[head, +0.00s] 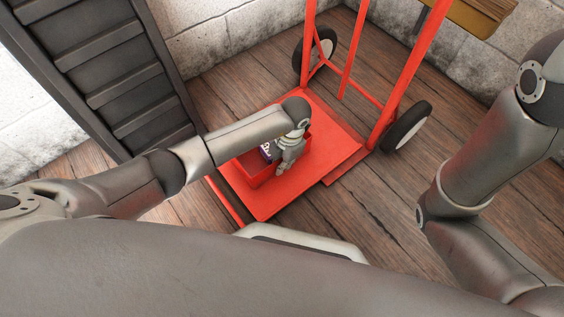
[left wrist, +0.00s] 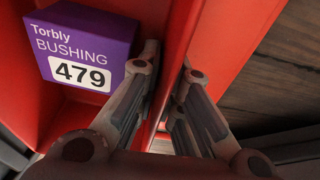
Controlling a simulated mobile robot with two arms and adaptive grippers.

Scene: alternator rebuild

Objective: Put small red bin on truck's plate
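The small red bin (head: 259,178) is at the red plate (head: 333,145) of the truck, in the middle of the head view. It looks level; my arm hides part of it, and any small gap beneath cannot be judged. A purple box labelled "Torbly BUSHING 479" (left wrist: 80,48) sits inside the bin; a bit shows in the head view (head: 266,151). My left gripper (head: 284,168) is at the bin's right wall. In the left wrist view its fingers (left wrist: 169,72) are close together, one each side of the red wall, shut on it. My right gripper is out of view.
The truck's red frame (head: 400,75) rises behind the plate, with black wheels (head: 406,126) on both sides. A dark ribbed structure (head: 112,75) stands at left. A wooden piece (head: 478,14) is at upper right. Bare plank floor (head: 370,215) lies right of the plate.

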